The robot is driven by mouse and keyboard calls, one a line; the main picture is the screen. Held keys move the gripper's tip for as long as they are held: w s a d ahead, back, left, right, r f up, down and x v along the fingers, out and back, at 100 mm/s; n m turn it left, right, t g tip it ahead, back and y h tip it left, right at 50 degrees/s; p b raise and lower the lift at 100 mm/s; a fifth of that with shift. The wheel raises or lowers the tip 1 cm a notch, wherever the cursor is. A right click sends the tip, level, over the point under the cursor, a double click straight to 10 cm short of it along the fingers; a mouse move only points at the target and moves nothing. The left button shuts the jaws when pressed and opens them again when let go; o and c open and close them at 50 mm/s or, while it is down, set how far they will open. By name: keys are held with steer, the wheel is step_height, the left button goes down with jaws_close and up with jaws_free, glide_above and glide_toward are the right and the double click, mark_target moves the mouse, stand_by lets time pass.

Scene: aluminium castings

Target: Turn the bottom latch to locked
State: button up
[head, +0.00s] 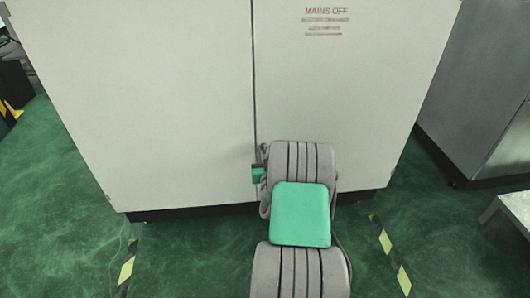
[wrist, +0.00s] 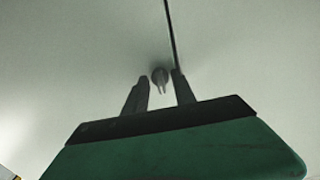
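The bottom latch (wrist: 160,80) is a small grey knob beside the dark door seam of the pale cabinet (head: 150,100). In the wrist view it sits between the tips of my gripper (wrist: 160,83). The two dark fingers are apart, one on each side of the latch, and I see a gap on both sides. I cannot tell how far the tips are from the door face. In the head view my grey and green arm covers the latch, and only a green edge of my gripper shows by the seam.
Red lettering, "MAINS OFF", is on the right door (head: 326,12). A grey cabinet (head: 478,90) stands at the right, with a light low surface (head: 512,212) in front. Yellow and black floor strips (head: 390,256) flank my arm. The green floor (head: 190,255) left of my arm is clear.

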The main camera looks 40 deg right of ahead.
jaws_close()
steer(key=shift+m, duration=0.4)
steer(key=m, duration=0.5)
steer(key=shift+r+p, duration=0.1)
steer(key=shift+p, duration=0.25)
steer(key=m+p, duration=0.1)
steer(key=m, duration=0.5)
stand_by(0.5)
